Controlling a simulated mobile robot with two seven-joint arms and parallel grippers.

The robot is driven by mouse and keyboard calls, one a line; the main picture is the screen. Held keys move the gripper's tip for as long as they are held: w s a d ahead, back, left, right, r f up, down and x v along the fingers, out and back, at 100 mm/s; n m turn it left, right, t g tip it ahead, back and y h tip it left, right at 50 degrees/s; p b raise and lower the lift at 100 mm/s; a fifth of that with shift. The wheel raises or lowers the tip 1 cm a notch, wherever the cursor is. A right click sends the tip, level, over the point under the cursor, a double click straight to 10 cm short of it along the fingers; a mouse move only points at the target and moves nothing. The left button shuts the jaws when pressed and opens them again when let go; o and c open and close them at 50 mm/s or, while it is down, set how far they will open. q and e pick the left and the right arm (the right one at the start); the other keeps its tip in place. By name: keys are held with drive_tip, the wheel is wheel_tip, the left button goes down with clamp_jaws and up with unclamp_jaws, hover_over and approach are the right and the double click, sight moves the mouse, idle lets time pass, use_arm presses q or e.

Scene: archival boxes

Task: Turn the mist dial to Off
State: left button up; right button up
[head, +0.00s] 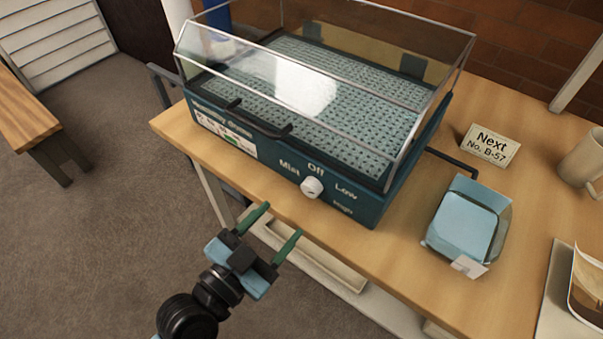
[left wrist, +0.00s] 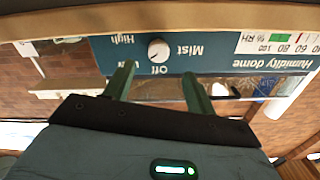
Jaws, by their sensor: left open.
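The mist dial is a small round white knob (head: 312,187) on the front of the teal humidity dome base (head: 350,204). The labels Mist, Off, Low and High stand around it. In the left wrist view the knob (left wrist: 158,49) appears upside down with its panel; I cannot tell surely which label its mark points at. My left gripper (head: 278,222) is open and empty, in front of and below the panel, to the knob's lower left and apart from it. In the left wrist view its green fingers (left wrist: 159,72) straddle the knob's line, and one partly covers the Low label. My right gripper is not in view.
A clear glass cover (head: 325,65) stands on the base, with a dark handle (head: 258,120) in front. On the wooden table (head: 420,290) to the right are a blue box (head: 463,222), a "Next No. B-57" card (head: 490,144) and a mug (head: 583,160). The space before the knob is clear.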

sight(308, 192)
use_arm(q)
drive_tip(key=x, duration=0.6)
drive_tip(key=shift+w+d+r, duration=0.15)
drive_tip(key=shift+d, duration=0.15)
drive_tip(key=shift+w+d, duration=0.2)
drive_tip(key=shift+w, duration=0.15)
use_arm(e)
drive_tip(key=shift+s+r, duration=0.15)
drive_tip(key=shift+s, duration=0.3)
use_arm(q)
drive_tip(key=c, duration=0.7)
drive_tip(key=shift+c, duration=1.3)
drive_tip(key=shift+p, duration=0.3)
drive_tip(key=shift+c, duration=0.2)
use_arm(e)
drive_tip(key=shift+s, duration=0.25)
